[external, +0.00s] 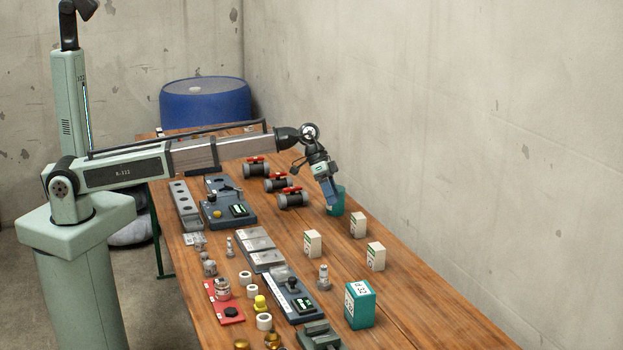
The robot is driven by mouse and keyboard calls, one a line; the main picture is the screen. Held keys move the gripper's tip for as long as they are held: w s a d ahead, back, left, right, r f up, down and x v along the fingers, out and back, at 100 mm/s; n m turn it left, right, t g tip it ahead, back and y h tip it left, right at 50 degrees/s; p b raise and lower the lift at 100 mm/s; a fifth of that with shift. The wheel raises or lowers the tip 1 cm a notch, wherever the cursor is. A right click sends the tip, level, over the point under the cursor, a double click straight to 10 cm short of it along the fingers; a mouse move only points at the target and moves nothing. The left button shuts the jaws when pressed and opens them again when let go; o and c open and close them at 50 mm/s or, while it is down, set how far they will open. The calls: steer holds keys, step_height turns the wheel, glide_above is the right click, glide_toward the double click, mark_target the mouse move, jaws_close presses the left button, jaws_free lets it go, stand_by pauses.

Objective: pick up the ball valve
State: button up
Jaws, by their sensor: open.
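Three ball valves with dark grey bodies and red handles lie on the wooden table in the external view. The far ball valve (256,168), the middle ball valve (278,184) and the near ball valve (293,199) form a slanting row. My gripper (332,203) is to the right of the near valve, pointing down, open. It overlaps a teal cup (339,206) in the picture. I cannot tell whether it is in front of the cup or over it. The gap between its fingers does not show clearly. No valve is in it.
Small white boxes (359,225) and a teal box (360,305) stand on the right of the table (420,312). Grey panels (228,208), fittings and a red tray (224,303) crowd the left and front. A blue drum (205,102) stands behind the table.

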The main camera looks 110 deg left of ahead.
steer(key=s+a+n+g+y, duration=0.1)
steer(key=s+a, duration=0.8)
steer(key=a, duration=0.3)
step_height(320, 180, up, 3)
steer(key=n+g+y, duration=0.1)
steer(key=n+g, duration=0.2)
steer(key=g, duration=0.2)
glide_above(256, 158)
steer(key=shift+w+r, duration=0.1)
steer(key=shift+w, duration=0.25)
steer(key=shift+s+a, duration=0.15)
steer(key=shift+s, duration=0.2)
steer(key=shift+s+f, duration=0.15)
steer(key=shift+f, duration=0.25)
step_height(256, 158, down, 8)
steer(key=shift+r, duration=0.1)
steer(key=shift+f, duration=2.6)
steer(key=shift+c, duration=0.5)
